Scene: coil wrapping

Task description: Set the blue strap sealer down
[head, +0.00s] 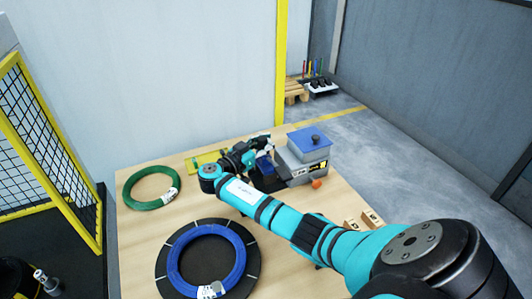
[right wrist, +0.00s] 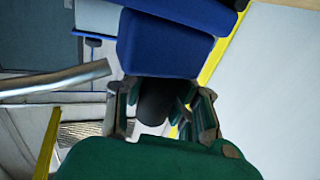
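My right gripper (head: 258,152) reaches to the back of the wooden table. Its fingers (right wrist: 163,112) lie on both sides of a black handle (right wrist: 156,98) in the right wrist view and appear shut on it. The handle joins the blue body of the strap sealer (right wrist: 165,45). In the head view a small part of the blue sealer (head: 265,164) shows by the gripper, left of a grey machine; the arm hides much around it. I cannot tell whether the sealer touches the table (head: 140,232). My left gripper is not in view.
The grey machine with a blue top (head: 309,143) stands close right of the gripper. A green coil (head: 134,201) lies at the left, and a blue coil (head: 176,259) lies on a black disc (head: 163,270) in front. Small wooden blocks (head: 371,218) lie at the right.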

